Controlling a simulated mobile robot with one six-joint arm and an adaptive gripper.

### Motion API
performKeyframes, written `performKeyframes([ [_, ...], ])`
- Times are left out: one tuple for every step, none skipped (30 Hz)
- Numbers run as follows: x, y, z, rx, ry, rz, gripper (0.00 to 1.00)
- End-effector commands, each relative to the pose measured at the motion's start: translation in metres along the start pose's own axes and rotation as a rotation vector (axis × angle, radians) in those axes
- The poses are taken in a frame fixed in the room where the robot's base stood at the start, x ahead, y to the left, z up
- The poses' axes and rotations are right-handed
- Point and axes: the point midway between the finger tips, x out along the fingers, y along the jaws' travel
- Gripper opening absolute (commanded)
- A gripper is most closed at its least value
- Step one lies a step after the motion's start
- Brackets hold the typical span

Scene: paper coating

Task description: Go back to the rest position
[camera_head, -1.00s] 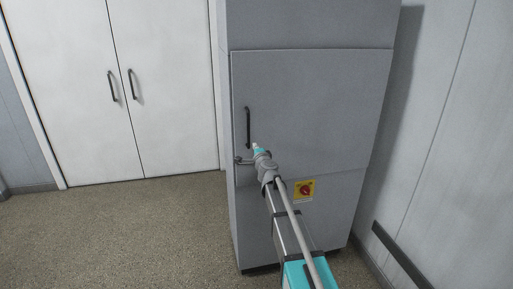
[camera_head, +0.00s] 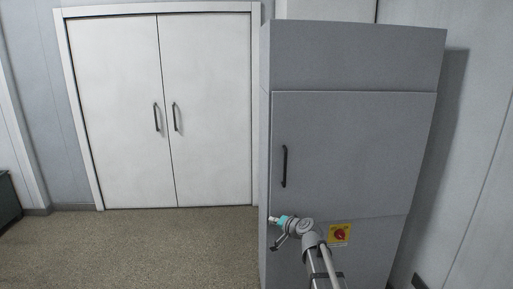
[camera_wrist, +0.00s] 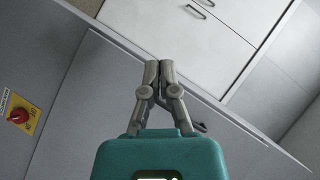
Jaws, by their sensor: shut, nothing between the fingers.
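My gripper (camera_head: 272,219) is in front of the grey cabinet (camera_head: 350,140), near its left edge and below the black door handle (camera_head: 284,166). In the wrist view its two grey fingers (camera_wrist: 160,70) meet at the tips, with nothing between them. Its teal housing fills the bottom of that view. The cabinet's front (camera_wrist: 90,110) runs tilted behind the fingers. The cabinet door looks closed. I cannot tell exactly how far the fingers are from it.
A yellow plate with a red rotary switch (camera_head: 339,234) sits on the cabinet's lower front. White double doors (camera_head: 160,110) stand closed at the left. The speckled floor (camera_head: 150,250) before them is clear. A grey wall (camera_head: 470,150) is at the right.

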Motion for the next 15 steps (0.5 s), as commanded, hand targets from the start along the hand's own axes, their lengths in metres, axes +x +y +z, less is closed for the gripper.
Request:
performKeyframes([
  [-0.012,0.007,0.019,-0.042,-0.056,0.037,0.0],
  [-0.017,0.011,0.029,-0.066,-0.092,0.061,0.0],
  [-0.024,0.018,0.041,-0.098,-0.138,0.095,0.0],
  [-0.029,0.023,0.05,-0.121,-0.172,0.122,0.0],
  [-0.036,0.029,0.059,-0.143,-0.207,0.149,0.0],
  [-0.044,0.037,0.071,-0.171,-0.253,0.188,0.0],
  [-0.051,0.043,0.079,-0.191,-0.287,0.217,0.0],
  [-0.059,0.049,0.087,-0.21,-0.321,0.248,0.0],
  [-0.069,0.058,0.097,-0.235,-0.365,0.291,0.0],
  [-0.077,0.064,0.104,-0.251,-0.398,0.323,0.0],
  [-0.086,0.07,0.112,-0.266,-0.431,0.357,0.0],
  [-0.098,0.079,0.121,-0.286,-0.475,0.404,0.0],
  [-0.107,0.086,0.127,-0.298,-0.507,0.44,0.0],
  [-0.117,0.092,0.133,-0.311,-0.539,0.477,0.0],
  [-0.131,0.1,0.141,-0.326,-0.579,0.527,0.0],
])
